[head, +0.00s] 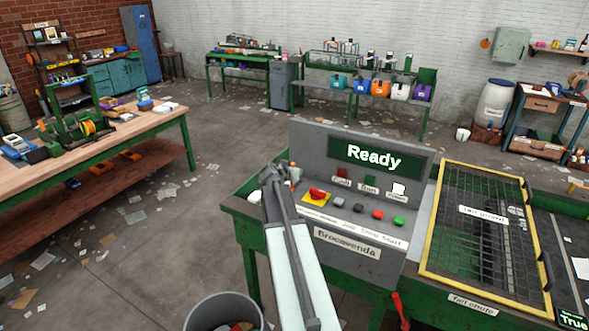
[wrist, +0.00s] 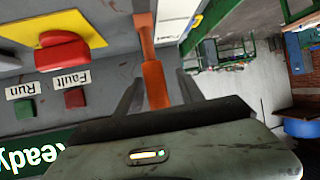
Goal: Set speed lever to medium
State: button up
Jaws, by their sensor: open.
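An orange lever (wrist: 155,82) stands out from the grey control panel (head: 405,165) in the wrist view, passing between the two fingers of my gripper (wrist: 157,84). The fingers are open, one on each side of the lever, with a visible gap. In the head view my gripper (head: 277,174) is at the left side of the panel, by the yellow plate with the red button (head: 317,194). The lever is mostly hidden there behind my arm. Its setting cannot be read. The panel's screen (head: 372,156) reads "Ready".
Several small buttons (head: 377,214) line the panel. A yellow-framed mesh guard (head: 480,235) is to the right, and a red handle (head: 400,308) sticks up at the front edge. A grey bin (head: 222,312) stands below left. A wooden bench (head: 110,137) is further left, with open floor between.

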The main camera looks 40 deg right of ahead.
jog(key=p+v, duration=0.2)
jog(key=v, duration=0.4)
jog(key=shift+r, duration=0.1)
jog(key=a+f+n+g+y+b, duration=0.1)
jog(key=a+f+n+y, duration=0.1)
jog(key=a+f, duration=0.5)
jog(key=s+a+f+n+g+y+b, duration=0.1)
jog(key=a+f+n+y+b, duration=0.1)
jog(key=a, duration=0.9)
jog(key=a+f+n+g+y+b, duration=0.1)
jog(key=a+f+n+y, duration=0.1)
jog(key=a+f, duration=0.5)
jog(key=s+a+f+n+g+y+b, duration=0.1)
jog(key=s+a, duration=0.4)
jog(key=a, duration=0.7)
jog(key=s+a+f+n+g+y+b, duration=0.1)
jog(key=s+a+n+y, duration=0.3)
jog(key=a, duration=0.8)
jog(key=shift+s+a+f+n+g, duration=0.2)
jog(key=shift+s+f+n+g, duration=0.25)
jog(key=shift+f+n+g, duration=0.2)
